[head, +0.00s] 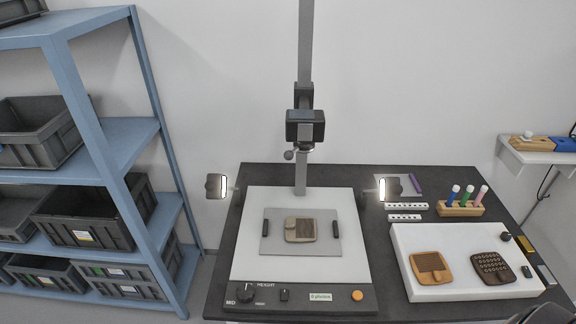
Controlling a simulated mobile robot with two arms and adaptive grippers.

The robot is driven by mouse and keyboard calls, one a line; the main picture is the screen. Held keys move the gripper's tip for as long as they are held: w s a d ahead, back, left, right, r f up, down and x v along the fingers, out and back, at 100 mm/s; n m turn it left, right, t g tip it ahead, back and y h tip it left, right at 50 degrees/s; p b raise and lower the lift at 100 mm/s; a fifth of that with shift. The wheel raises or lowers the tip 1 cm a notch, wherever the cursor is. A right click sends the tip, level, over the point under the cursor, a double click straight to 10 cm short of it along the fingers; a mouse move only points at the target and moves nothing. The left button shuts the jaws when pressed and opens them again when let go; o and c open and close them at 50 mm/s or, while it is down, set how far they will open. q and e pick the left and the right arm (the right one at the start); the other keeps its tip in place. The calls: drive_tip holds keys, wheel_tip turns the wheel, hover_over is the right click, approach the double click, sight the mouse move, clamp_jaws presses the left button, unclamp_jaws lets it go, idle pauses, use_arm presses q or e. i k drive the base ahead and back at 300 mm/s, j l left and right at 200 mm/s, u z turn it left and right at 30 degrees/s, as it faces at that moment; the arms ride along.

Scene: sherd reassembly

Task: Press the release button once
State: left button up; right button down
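The copy stand has a white base (345,265) with a dark front panel. A round orange button (357,295) sits at the right end of that panel, uncovered. It bears no readable label; it is the likely release button. A small display (320,296) left of it reads a photo count, its digit too small to be sure of. A camera (305,126) hangs on the column above the base. A brown sherd (300,230) lies on a grey plate (270,240) under it. Neither gripper shows; a dark shape at the bottom right corner may be part of my arm.
A knob (245,292) and a small dark switch (284,295) share the panel. Lit lamps (216,186) (388,189) flank the base. Right of it are a white tray (450,289) with two sherds and a pen block (460,209). A blue shelf (105,150) with bins stands left.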

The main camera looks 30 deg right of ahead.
sight(358, 295)
drive_tip(key=l+z, duration=0.15)
drive_tip(key=z, duration=1.25)
drive_tip(key=i+j, duration=0.05)
